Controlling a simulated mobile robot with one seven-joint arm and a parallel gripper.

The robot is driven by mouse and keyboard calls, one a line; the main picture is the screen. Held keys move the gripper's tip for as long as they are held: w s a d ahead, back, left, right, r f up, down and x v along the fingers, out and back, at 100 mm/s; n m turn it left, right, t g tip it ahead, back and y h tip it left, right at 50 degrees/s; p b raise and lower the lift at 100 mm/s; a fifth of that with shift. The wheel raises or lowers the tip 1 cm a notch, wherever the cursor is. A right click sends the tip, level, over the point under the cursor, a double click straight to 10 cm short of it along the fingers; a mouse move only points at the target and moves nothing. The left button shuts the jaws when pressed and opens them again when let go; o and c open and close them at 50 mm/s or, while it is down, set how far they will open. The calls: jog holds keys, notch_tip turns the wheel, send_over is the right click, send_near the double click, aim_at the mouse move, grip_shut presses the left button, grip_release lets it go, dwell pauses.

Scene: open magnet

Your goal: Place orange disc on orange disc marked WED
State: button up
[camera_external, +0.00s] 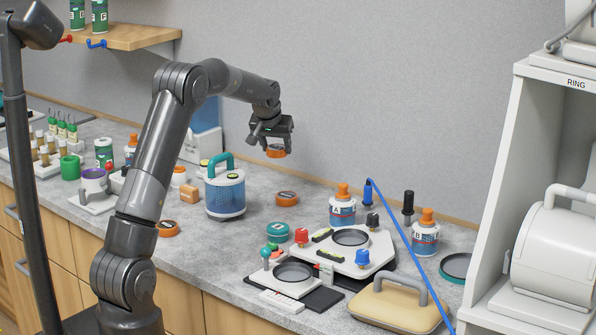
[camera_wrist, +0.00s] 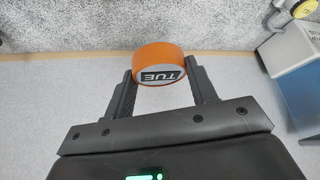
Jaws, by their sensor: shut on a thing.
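My gripper (camera_external: 275,144) is shut on an orange disc (camera_external: 276,152), held in the air above the counter, near the back wall. In the wrist view, this disc (camera_wrist: 160,63) sits between both fingers and its label reads TUE, upside down. A second orange disc (camera_external: 287,198) lies flat on the counter below and slightly right of my gripper. A third orange disc (camera_external: 168,229) lies near the counter's front edge, beside my arm. Both have dark labels too small to read, so I cannot tell which is marked WED.
A blue canister with a teal handle (camera_external: 226,194) stands left of the second disc. A teal round container (camera_external: 277,232) and a white device (camera_external: 345,250) with coloured knobs lie to the right. Orange-capped bottles (camera_external: 342,208) stand behind. Some counter around the second disc is clear.

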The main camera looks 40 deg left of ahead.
notch_tip(320, 180, up, 8)
jog(key=shift+f, duration=0.2)
jog(key=s+d+n+g+y, duration=0.1)
jog(key=s+d+n+g, duration=0.15)
jog(key=s+n, duration=0.65)
jog(key=s+d+n+g+y, duration=0.1)
jog(key=s+d+n+g, duration=0.15)
jog(key=s, duration=1.35)
jog(key=s+d+n+g+y, duration=0.1)
jog(key=s+d+n+g, duration=0.15)
jog(key=s+n, duration=0.65)
jog(key=m, duration=0.3)
send_near(163, 224)
jog(key=shift+s+a+f, duration=0.15)
jog(key=shift+s+a, duration=0.1)
jog(key=shift+a, duration=0.25)
jog(key=shift+s+a+f, duration=0.15)
jog(key=shift+s+a, duration=0.1)
jog(key=shift+a, duration=0.25)
jog(key=shift+a+f, duration=0.35)
jog(key=shift+a, duration=0.05)
jog(key=shift+f, duration=1.9)
jog(key=shift+f, duration=0.15)
